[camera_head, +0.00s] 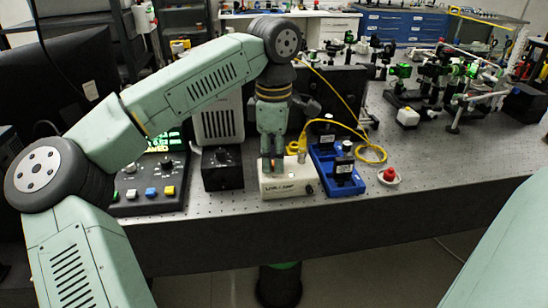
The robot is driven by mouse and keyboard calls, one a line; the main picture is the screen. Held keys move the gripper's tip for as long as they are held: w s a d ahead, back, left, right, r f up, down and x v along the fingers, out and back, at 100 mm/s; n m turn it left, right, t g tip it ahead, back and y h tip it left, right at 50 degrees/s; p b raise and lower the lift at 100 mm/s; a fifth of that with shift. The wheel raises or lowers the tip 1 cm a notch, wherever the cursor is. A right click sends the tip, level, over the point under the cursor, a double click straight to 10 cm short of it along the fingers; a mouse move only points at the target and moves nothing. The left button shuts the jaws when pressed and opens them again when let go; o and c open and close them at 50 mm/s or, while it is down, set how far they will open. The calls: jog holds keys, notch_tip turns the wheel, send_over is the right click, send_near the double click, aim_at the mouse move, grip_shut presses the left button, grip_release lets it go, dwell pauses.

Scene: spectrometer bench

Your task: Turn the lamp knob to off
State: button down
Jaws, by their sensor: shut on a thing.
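A small white box (290,187) with dark lettering on its front stands near the front edge of the bench, in the middle of the head view. The lettering is too small to read surely. My gripper (271,166) points straight down at the left part of the box's top. Its fingers are shut on what appears to be the lamp knob there. The fingers hide the knob, so its setting cannot be seen.
A black box with a dial (222,168) stands close left, beside a control panel with coloured buttons (150,190). Right are a blue tray (325,158), a yellow cable (352,128) and a red button (389,174).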

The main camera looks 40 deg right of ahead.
jog(key=n, duration=0.5)
jog(key=shift+n+b, duration=0.3)
jog(key=shift+n, duration=0.1)
dwell(0.4)
jog(key=c, duration=1.5)
grip_release()
notch_tip(320, 180, up, 12)
jog(key=shift+r, duration=0.1)
